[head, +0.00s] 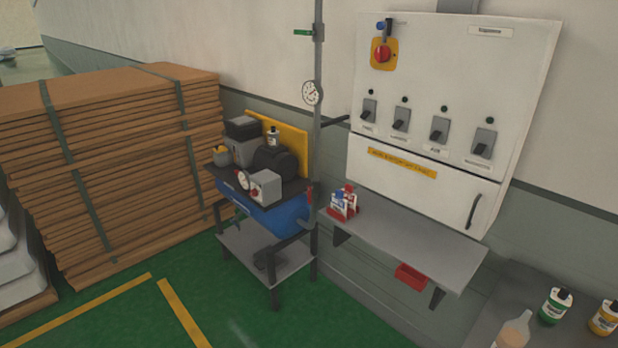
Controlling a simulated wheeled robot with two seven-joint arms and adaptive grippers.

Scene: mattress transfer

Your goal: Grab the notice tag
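A small red holder (343,213) stands at the left end of a grey wall shelf (420,238). White, red and blue tag-like pieces (343,198) stand upright in it, close together. They are too small to read, so I cannot tell which one is the notice tag. Neither of my grippers shows in the head view.
A white electrical cabinet (450,100) with switches and a red rotary knob (382,53) hangs above the shelf. A blue compressor (275,213) stands left of the shelf, beside stacked brown sheets (130,150). Bottles (555,306) stand at lower right. The shelf's middle is bare.

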